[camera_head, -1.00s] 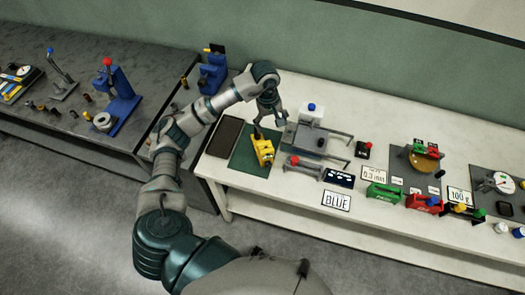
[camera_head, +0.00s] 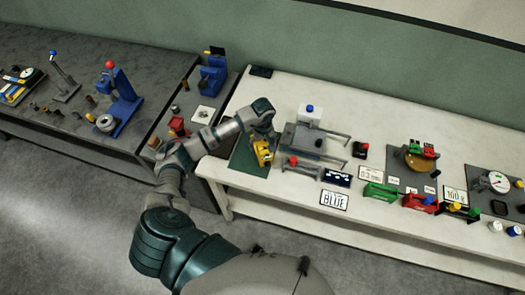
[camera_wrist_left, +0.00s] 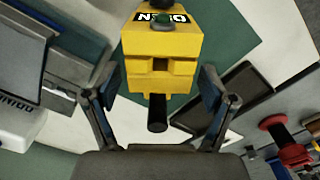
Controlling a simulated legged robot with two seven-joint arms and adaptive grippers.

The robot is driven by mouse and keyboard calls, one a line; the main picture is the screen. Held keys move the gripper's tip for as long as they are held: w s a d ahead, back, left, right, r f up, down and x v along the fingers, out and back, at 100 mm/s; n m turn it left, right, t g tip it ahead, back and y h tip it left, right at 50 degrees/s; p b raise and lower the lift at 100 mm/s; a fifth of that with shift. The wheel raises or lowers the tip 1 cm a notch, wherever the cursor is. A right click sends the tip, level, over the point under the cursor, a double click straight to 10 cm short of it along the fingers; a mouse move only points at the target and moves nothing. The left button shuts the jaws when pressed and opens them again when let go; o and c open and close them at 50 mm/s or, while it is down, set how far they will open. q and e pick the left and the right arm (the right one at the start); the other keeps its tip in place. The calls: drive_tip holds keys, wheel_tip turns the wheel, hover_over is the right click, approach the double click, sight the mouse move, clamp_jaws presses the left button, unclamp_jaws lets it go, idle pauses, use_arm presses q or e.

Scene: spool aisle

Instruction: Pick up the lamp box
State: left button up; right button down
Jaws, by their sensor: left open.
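The yellow box (camera_head: 261,156), which I take as the lamp box, stands on a dark green mat (camera_head: 243,163) near the left end of the white table. In the left wrist view the yellow box (camera_wrist_left: 160,45) shows a green button, a black-and-white label and a dark rod sticking out toward me. My left gripper (camera_head: 264,139) is open over the box in the head view. In the left wrist view its fingers (camera_wrist_left: 160,92) stand on either side of the box's near end, with gaps visible. My right gripper is not in view.
A grey fixture (camera_head: 315,140) with rails stands just right of the mat. A dark flat tray (camera_wrist_left: 240,88) lies beside the mat, and a red-knobbed part (camera_wrist_left: 285,140) is near it.

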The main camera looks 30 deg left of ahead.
use_arm(q)
drive_tip(key=shift+d+f, duration=0.2)
drive_tip(key=shift+f, duration=1.15)
drive_tip(key=shift+a, duration=0.2)
drive_tip(key=c, duration=1.1)
clamp_jaws()
